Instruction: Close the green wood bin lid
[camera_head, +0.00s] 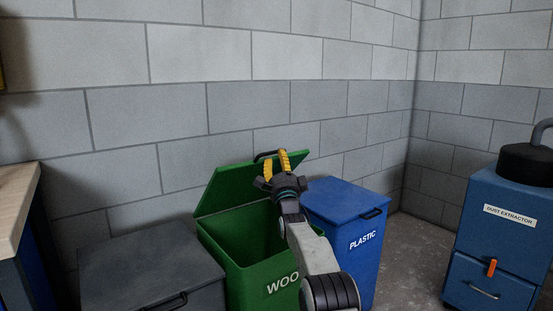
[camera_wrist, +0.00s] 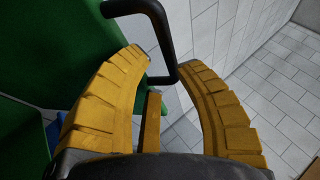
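The green wood bin (camera_head: 250,262) stands between two other bins, with part of its "WOO" label showing. Its green lid (camera_head: 225,186) is open, tilted up toward the wall. A black handle (camera_head: 262,155) is on the lid's upper edge. My gripper (camera_head: 276,160), with yellow fingers, is at that handle and hides part of the lid. In the wrist view, my gripper (camera_wrist: 163,68) is open, fingers apart. The handle (camera_wrist: 165,35) shows at the fingertips, one end across the gap between them; I cannot tell whether they touch. The green lid (camera_wrist: 65,55) fills the left side.
A blue plastic bin (camera_head: 345,215) with a closed lid stands to the right. A dark grey bin (camera_head: 150,262) is on the left. A dust extractor (camera_head: 500,235) stands far right, and a workbench edge (camera_head: 18,205) is far left. A block wall (camera_head: 190,110) is behind.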

